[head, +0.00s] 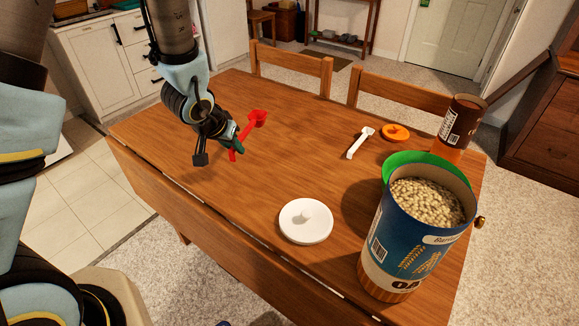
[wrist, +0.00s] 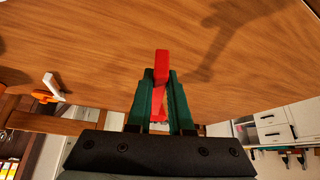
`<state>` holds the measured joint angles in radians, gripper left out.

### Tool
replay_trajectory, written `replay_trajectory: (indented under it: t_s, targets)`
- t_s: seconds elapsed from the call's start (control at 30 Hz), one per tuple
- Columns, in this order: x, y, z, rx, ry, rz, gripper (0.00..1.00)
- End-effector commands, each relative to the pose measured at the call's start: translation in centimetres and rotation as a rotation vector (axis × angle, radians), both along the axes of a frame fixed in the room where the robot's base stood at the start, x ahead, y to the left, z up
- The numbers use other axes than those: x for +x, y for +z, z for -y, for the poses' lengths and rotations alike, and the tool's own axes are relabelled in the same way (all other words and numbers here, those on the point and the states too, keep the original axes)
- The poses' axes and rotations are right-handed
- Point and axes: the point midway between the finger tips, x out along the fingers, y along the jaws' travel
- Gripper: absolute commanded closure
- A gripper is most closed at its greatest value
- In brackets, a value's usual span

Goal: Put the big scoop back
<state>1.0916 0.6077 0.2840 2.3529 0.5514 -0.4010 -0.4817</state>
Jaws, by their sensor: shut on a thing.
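My gripper (head: 238,143) is shut on a red scoop (head: 257,118) over the left part of the table. In the wrist view the red handle (wrist: 162,62) stands between the two green fingers (wrist: 160,85). In the head view the scoop's bowl points up and right, away from the fingers. A white scoop (head: 360,143) lies on the table right of centre. A large blue canister (head: 408,250), open and filled with pale cereal (head: 427,202), stands at the front right. A round white lid (head: 306,221) with a knob lies left of it.
A green round item (head: 400,160) shows partly behind the canister. An orange item (head: 396,132) lies beside the white scoop. A brown-labelled jar (head: 462,120) stands at the right. Chairs (head: 290,65) line the far edge. The table's middle (head: 300,150) is clear.

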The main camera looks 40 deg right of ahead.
Motion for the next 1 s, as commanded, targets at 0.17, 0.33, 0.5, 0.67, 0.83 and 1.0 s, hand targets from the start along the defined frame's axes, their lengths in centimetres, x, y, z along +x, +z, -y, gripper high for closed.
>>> replay_trajectory:
  t_s: [0.17, 0.33, 0.5, 0.67, 0.83, 1.0]
  targets:
    - [-3.7, 2.5, 5.5, -0.009, -0.203, 0.005, 1.0]
    - [-5.5, 3.8, 7.4, -0.005, -0.283, 0.001, 1.0]
    - [-6.3, 4.3, 8.2, -0.004, -0.317, 0.001, 1.0]
    - [-6.7, 1.8, 8.4, 0.0, -0.327, -0.001, 1.0]
    - [-6.7, -0.8, 8.3, -0.001, -0.327, -0.001, 1.0]
    - [-6.6, -2.1, 8.3, -0.002, -0.324, -0.001, 1.0]
